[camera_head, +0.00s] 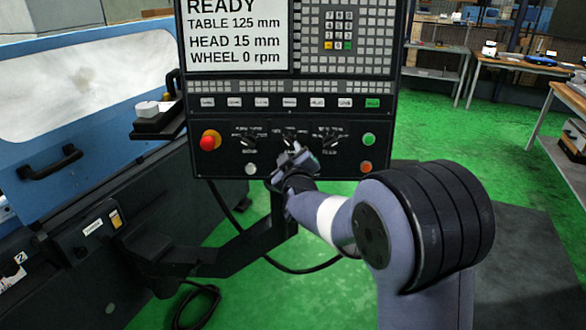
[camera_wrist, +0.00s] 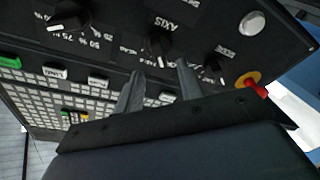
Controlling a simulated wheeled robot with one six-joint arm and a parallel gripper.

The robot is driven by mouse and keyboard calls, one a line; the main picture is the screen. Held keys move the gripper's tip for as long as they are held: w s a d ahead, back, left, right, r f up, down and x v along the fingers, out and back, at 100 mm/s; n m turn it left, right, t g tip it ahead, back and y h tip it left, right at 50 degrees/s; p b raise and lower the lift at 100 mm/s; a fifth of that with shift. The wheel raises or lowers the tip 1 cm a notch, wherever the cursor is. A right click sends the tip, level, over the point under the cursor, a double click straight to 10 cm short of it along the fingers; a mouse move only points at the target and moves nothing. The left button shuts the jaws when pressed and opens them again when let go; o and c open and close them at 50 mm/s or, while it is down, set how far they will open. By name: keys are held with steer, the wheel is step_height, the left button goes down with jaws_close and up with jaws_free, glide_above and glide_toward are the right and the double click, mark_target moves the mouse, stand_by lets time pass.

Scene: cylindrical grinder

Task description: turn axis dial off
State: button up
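The axis dial is a black rotary knob with a pale pointer mark, the middle of three on the control panel. It shows in the wrist view (camera_wrist: 159,42), where the panel appears upside down with the label AXIS by the knob, and in the head view (camera_head: 289,136). The fingertips point toward the axis dial; contact is not visible. In the head view my gripper (camera_head: 297,158) is just below the dial and partly covers the panel's lower edge there.
A dial (camera_head: 248,138) sits left of the axis dial and another (camera_head: 328,138) sits right. A red emergency button (camera_head: 209,141), a white button (camera_head: 250,169), a green button (camera_head: 369,139) and an orange button (camera_head: 366,167) surround them.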

mark_target(288, 144)
steer(key=s, duration=0.3)
steer(key=s+d+b, duration=0.1)
steer(key=s, duration=0.1)
steer(key=shift+s, duration=0.4)
steer(key=shift+w, duration=0.1)
steer(key=w+p, duration=0.1)
steer(key=w, duration=0.2)
steer(key=w+a+p, duration=0.1)
steer(key=w, duration=0.3)
steer(key=w+a+p, duration=0.1)
steer(key=w, duration=0.2)
steer(key=shift+w, duration=0.25)
